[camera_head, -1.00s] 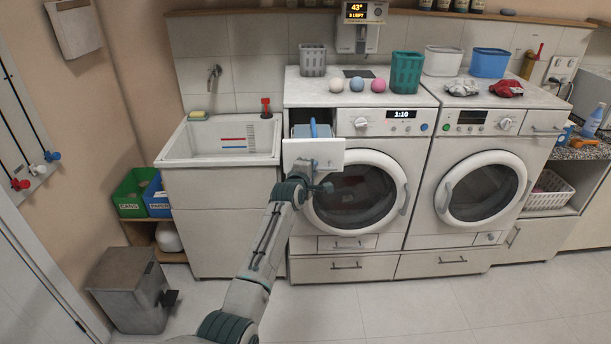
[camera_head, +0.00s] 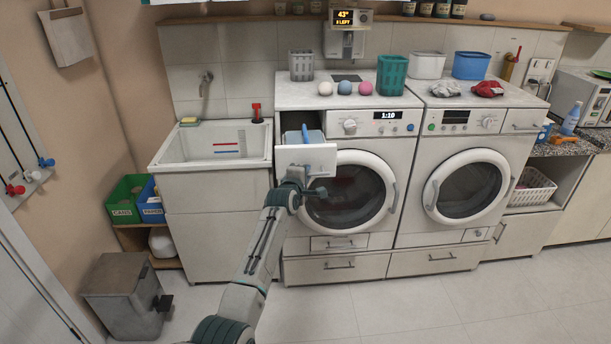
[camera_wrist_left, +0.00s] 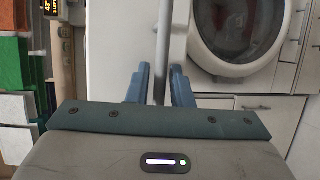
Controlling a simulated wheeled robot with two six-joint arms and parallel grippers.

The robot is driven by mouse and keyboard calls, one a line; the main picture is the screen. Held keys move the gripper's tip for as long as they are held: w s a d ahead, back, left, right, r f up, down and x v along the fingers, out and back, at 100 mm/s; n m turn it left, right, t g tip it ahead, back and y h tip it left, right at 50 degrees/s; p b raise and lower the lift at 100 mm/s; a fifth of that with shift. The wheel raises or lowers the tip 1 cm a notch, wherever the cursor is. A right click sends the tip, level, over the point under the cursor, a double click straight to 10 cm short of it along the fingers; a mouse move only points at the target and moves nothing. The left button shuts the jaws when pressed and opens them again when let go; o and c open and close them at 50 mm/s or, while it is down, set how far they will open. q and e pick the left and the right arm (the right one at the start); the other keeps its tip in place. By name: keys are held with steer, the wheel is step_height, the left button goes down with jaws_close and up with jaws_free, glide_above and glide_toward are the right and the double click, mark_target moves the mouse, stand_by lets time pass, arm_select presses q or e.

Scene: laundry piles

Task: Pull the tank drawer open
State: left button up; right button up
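The tank drawer (camera_head: 320,158) is at the top left of the left-hand machine, and its white front stands out from the machine. A light-blue tank with a blue handle (camera_head: 305,132) shows inside the drawer. My left gripper (camera_head: 295,175) is at the lower left of the drawer front, and its fingers are mostly hidden in the head view. In the left wrist view its two blue fingers (camera_wrist_left: 160,88) lie on both sides of a grey upright handle bar (camera_wrist_left: 162,40) and appear closed on it. My right gripper is not in view.
The left machine's round door (camera_head: 350,192) is shut just beside my left gripper. A sink (camera_head: 215,145) stands to the left. A grey bin (camera_head: 125,292) is on the floor at the left. The floor in front of the machines (camera_head: 440,305) is clear.

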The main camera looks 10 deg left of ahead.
arm_select(q)
steer(key=b+v, duration=0.2)
steer(key=v, duration=0.8)
steer(key=shift+s, duration=0.4)
